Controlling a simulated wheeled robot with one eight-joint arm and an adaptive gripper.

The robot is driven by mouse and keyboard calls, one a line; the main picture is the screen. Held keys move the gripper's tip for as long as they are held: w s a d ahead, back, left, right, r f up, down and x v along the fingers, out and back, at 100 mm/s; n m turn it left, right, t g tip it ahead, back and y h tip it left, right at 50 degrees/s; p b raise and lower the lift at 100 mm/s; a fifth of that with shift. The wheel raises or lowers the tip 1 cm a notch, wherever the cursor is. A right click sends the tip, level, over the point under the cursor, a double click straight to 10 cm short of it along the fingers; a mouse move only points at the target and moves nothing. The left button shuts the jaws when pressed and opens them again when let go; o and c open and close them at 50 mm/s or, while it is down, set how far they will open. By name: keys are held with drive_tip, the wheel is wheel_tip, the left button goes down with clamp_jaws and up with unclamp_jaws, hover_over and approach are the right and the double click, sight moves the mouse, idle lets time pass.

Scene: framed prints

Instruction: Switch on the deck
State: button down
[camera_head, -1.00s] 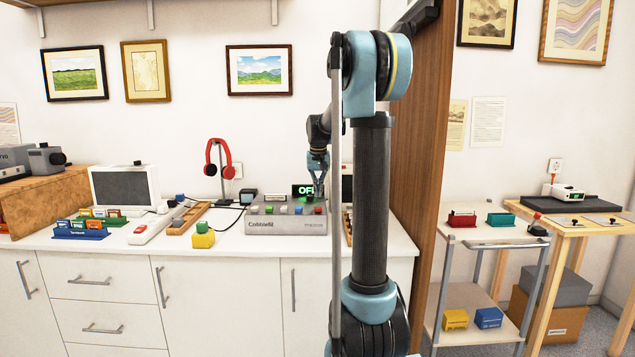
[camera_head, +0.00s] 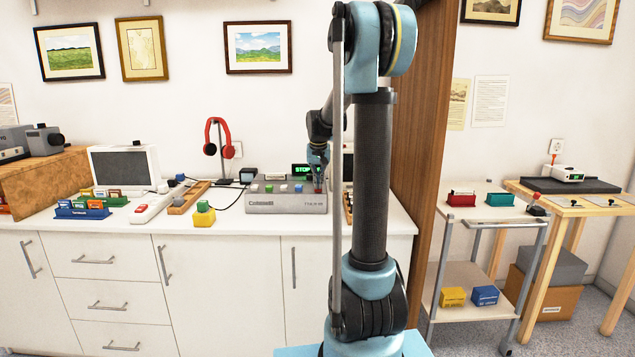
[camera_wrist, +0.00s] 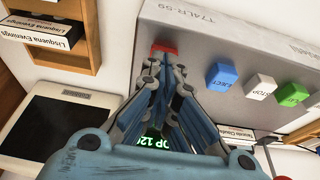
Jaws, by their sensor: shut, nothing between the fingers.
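The deck (camera_head: 285,204) is a grey box on the white counter; its front and buttons also show in the wrist view (camera_wrist: 225,32). Its small black display (camera_head: 302,170) reads STOP in green. The red button (camera_wrist: 165,47) lies right at my gripper's fingertips (camera_wrist: 159,62), which partly cover it; whether they press it I cannot tell. My gripper (camera_head: 318,188) is shut and empty, pointing down at the deck's right end. Blue (camera_wrist: 222,75), white (camera_wrist: 260,86) and green (camera_wrist: 292,94) buttons sit in a row beside the red one.
A headphone stand with red headphones (camera_head: 228,140) stands behind the deck to the left. A yellow block with a green top (camera_head: 203,216) is left of it. A wooden rack (camera_wrist: 62,35) and a dark-screened device (camera_wrist: 55,125) lie beside the gripper. A wooden panel (camera_head: 420,130) rises at right.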

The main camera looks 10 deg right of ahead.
drive_tip(key=shift+w, duration=0.2)
drive_tip(key=shift+w+d+r, duration=0.1)
drive_tip(key=shift+w+r, duration=0.05)
drive_tip(key=shift+w, duration=0.45)
drive_tip(key=shift+r, duration=0.2)
drive_tip(key=s+v, duration=0.1)
drive_tip(key=v, duration=1.2)
drive_tip(key=shift+s+f, duration=0.15)
drive_tip(key=shift+s, duration=0.25)
drive_tip(key=s+f, duration=0.8)
drive_tip(key=s, duration=0.5)
drive_tip(key=s+f+n, duration=0.1)
drive_tip(key=s+f, duration=0.8)
drive_tip(key=s, duration=0.4)
drive_tip(key=s+f+n+g, duration=0.1)
drive_tip(key=s+f, duration=0.7)
drive_tip(key=s, duration=0.5)
drive_tip(key=shift+d+f+y, duration=0.15)
drive_tip(key=shift+d+y, duration=0.15)
